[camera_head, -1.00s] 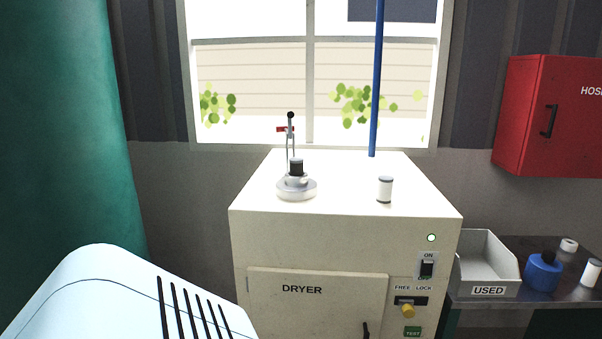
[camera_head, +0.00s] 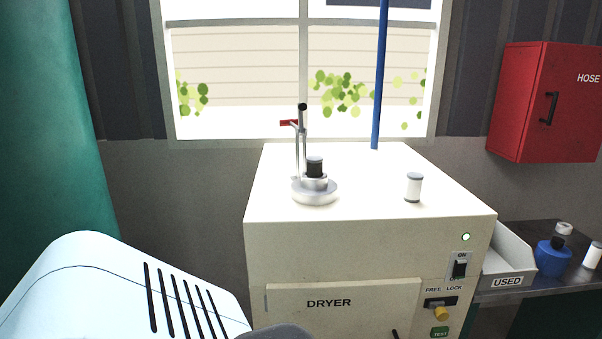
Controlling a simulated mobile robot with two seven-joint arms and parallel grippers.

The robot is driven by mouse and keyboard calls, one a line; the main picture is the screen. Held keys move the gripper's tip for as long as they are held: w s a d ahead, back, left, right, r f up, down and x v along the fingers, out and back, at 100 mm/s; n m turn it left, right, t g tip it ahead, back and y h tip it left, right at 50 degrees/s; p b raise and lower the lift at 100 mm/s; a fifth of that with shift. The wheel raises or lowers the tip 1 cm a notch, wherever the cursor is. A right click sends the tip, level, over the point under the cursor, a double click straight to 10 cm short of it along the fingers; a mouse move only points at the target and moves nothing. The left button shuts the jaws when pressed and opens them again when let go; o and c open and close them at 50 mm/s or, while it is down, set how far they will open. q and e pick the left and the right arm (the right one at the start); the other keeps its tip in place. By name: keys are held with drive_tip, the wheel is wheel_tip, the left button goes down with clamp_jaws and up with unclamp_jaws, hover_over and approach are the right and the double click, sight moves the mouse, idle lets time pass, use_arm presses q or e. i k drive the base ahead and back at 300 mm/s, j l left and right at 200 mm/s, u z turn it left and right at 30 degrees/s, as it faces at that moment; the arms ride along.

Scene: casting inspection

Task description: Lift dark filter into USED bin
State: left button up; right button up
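The dark filter (camera_head: 314,167) sits upright in a round metal holder (camera_head: 315,194) on top of the dryer (camera_head: 350,260). A handle with a red tab (camera_head: 289,123) stands on thin rods beside it. A white filter (camera_head: 413,187) with dark ends stands upright on the dryer top, to the right. The USED bin (camera_head: 507,281) is on the side table, partly hidden behind the dryer; its visible inside looks empty.
On the metal side table (camera_head: 545,238) stand a blue bottle (camera_head: 551,257) and white cylinders (camera_head: 593,254). A blue pipe (camera_head: 380,80) rises behind the dryer. A red hose cabinet (camera_head: 550,100) hangs on the right wall. The dryer top's front is clear.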

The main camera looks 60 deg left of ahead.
sight(314, 163)
drive_tip(key=k+j, duration=0.15)
drive_tip(key=j, duration=0.25)
drive_tip(key=k+j, duration=0.15)
drive_tip(key=j, duration=0.25)
drive_tip(key=k+j, duration=0.15)
drive_tip(key=j, duration=0.25)
